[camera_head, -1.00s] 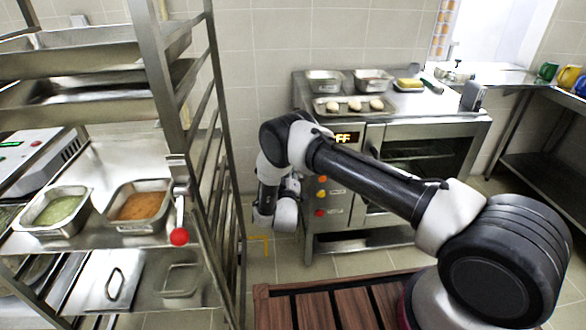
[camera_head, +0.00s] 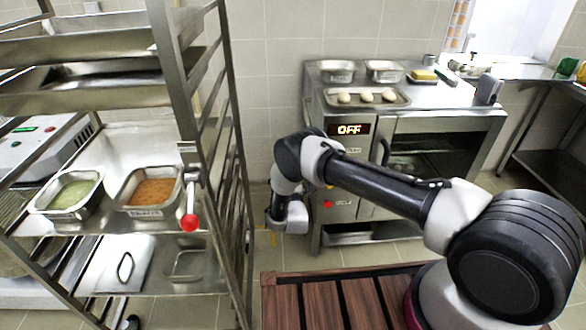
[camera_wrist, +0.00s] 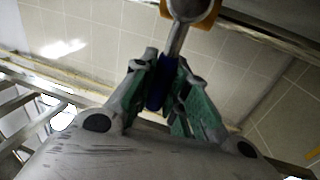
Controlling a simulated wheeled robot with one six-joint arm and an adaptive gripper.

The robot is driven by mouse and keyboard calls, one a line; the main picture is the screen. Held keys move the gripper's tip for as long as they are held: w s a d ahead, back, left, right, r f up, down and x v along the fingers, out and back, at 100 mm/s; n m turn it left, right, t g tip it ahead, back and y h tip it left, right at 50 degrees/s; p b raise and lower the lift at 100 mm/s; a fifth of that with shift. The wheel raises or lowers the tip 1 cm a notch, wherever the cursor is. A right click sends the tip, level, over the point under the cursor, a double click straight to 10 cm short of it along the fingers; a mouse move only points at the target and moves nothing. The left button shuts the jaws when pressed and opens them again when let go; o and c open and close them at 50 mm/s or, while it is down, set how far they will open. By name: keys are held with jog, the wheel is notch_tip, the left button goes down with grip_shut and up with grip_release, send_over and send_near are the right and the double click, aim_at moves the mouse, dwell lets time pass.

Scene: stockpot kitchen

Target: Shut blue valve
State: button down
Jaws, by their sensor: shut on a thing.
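The blue valve shows in the wrist view as a grey metal lever (camera_wrist: 177,38) with a blue sleeve (camera_wrist: 156,92) on its end. The lever hangs down from a round metal part with a brass-coloured edge at the top of the picture. My gripper (camera_wrist: 167,72) has its green-padded fingers closed around the blue sleeve. In the head view the valve and my fingers are hidden; my wrist is low in front of the oven's left side.
The oven (camera_head: 350,150) reads OFF and bears trays and pans. A steel rack (camera_head: 185,90) stands close left of my arm, with a red-knobbed lever (camera_head: 190,222) and food pans. A slatted wooden surface (camera_head: 325,300) lies below my arm.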

jog(key=shift+f+n, duration=0.3)
jog(key=shift+n, duration=0.1)
jog(key=c, duration=1.7)
grip_release()
jog(key=s, duration=0.4)
jog(key=s+f, duration=0.1)
jog(key=s, duration=0.3)
jog(key=s+f, duration=0.1)
jog(key=s, duration=0.3)
jog(key=shift+f, duration=0.15)
